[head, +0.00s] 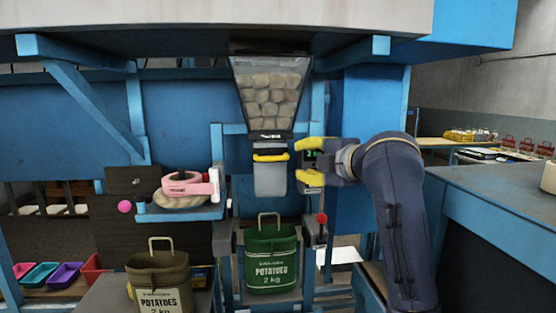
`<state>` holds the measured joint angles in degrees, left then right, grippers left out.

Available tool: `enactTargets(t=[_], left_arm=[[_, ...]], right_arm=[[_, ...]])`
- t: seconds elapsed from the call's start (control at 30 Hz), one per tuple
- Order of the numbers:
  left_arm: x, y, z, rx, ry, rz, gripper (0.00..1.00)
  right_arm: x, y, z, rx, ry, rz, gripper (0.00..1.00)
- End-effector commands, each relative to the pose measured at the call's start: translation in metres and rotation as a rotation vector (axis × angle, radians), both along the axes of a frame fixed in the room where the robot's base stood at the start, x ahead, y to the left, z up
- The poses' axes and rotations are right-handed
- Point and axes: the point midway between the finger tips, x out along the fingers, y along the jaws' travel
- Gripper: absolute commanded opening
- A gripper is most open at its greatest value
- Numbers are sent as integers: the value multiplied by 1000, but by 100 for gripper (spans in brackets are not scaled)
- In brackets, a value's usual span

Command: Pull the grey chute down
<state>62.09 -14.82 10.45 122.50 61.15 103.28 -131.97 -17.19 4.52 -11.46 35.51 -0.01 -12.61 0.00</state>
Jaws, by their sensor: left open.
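The grey chute (270,181) hangs below the clear hopper full of potatoes (270,92). A yellow bar (271,157) crosses its top. My left gripper (309,162) is just right of the chute, its yellow fingers spread one above the other and pointing left. It is open and looks empty, with a visible gap between its fingertips and the chute. A small green display shows between the fingers. A green potato sack (271,260) stands open below the chute. My right gripper is not seen.
A pink sewing machine (190,185) sits on a blue shelf to the left. An olive potato sack (160,280) stands at the lower left. A red-knobbed lever (321,218) is below the gripper. Blue frame posts surround the chute. A blue-edged bench (495,195) is at the right.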

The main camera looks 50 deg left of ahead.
Motion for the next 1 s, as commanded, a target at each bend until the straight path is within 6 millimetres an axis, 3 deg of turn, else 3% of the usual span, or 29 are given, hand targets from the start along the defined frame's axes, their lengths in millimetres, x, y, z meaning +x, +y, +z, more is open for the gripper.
enactTargets(t=[0.7,1.0], left_arm=[[21,112,-22,4,3,6,36],[28,147,-30,3,4,5,36]], right_arm=[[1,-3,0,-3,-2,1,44],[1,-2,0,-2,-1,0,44]])
